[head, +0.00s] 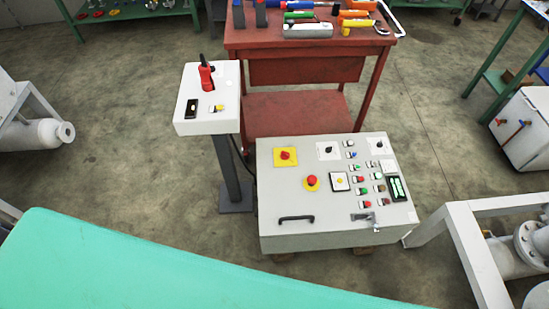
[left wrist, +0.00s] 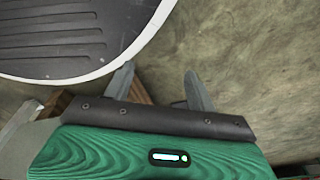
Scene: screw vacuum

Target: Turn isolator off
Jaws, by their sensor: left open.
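A grey control cabinet (head: 290,208) stands in the middle of the head view, its sloped panel facing up. A red rotary knob on a yellow square plate (head: 286,155), which looks like the isolator, sits at the panel's upper left. The angle of its handle is too small to read. My left gripper (left wrist: 160,85) shows only in the left wrist view, open and empty above bare floor, with no panel in that view. My right gripper is in neither view.
A pedestal box (head: 207,98) with a red handle stands left of the cabinet. A red workbench (head: 306,40) with tools is behind it. White framework and pipes (head: 475,240) stand to the right. A black handle (head: 297,218) projects from the panel.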

